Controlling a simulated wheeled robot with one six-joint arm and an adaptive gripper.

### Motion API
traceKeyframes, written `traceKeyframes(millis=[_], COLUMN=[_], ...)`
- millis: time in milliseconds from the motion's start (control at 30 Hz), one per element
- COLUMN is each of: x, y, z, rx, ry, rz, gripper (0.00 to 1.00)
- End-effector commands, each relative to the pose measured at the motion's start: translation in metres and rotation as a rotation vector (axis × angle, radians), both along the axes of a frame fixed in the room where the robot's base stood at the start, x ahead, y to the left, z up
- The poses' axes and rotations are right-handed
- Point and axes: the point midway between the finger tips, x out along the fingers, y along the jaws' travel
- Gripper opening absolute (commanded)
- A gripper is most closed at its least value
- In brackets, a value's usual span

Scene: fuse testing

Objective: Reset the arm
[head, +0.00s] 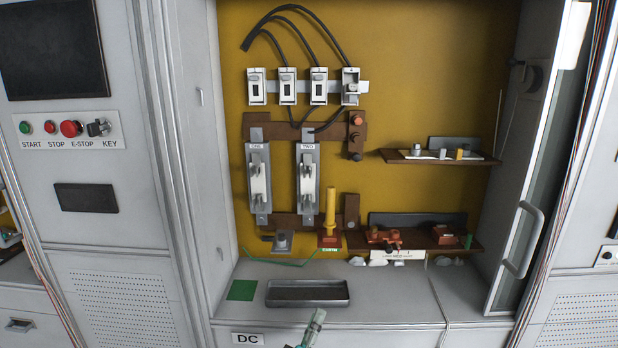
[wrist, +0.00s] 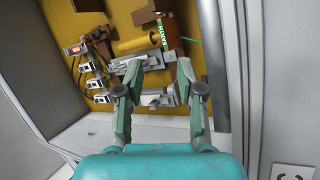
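My gripper (wrist: 157,72) is open in the wrist view, its two green-grey fingers spread apart with nothing held between them. The fuse panel shows tilted beyond the fingers, some distance off. In the head view, only a small grey-green part, apparently of my gripper (head: 314,328), shows at the bottom edge, in front of the cabinet ledge. The rest of my arm is out of that view.
The open cabinet has a yellow back panel (head: 420,90) with two fuse holders (head: 258,180) (head: 307,180), several switches, a yellow cylinder (head: 330,205) and two brown shelves (head: 425,157) (head: 462,240). A grey tray (head: 308,303) and green square (head: 242,290) lie on the ledge. The door (head: 535,170) stands open at right.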

Motion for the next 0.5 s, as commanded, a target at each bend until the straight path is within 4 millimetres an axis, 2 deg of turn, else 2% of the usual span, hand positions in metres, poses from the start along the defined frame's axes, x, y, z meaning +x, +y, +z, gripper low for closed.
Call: traceKeyframes(millis=[33,200,367,500], x=[-0.011,-0.051,-0.099,-0.147], y=[-0.015,-0.053,-0.084,-0.105], z=[-0.026,-0.097,-0.153,-0.19], rx=[0.017,0.095,0.179,0.263], ry=[0.046,0.189,0.304,0.39], rz=[0.012,0.071,0.126,0.176], gripper=[0.38,0.38,0.38,0.38])
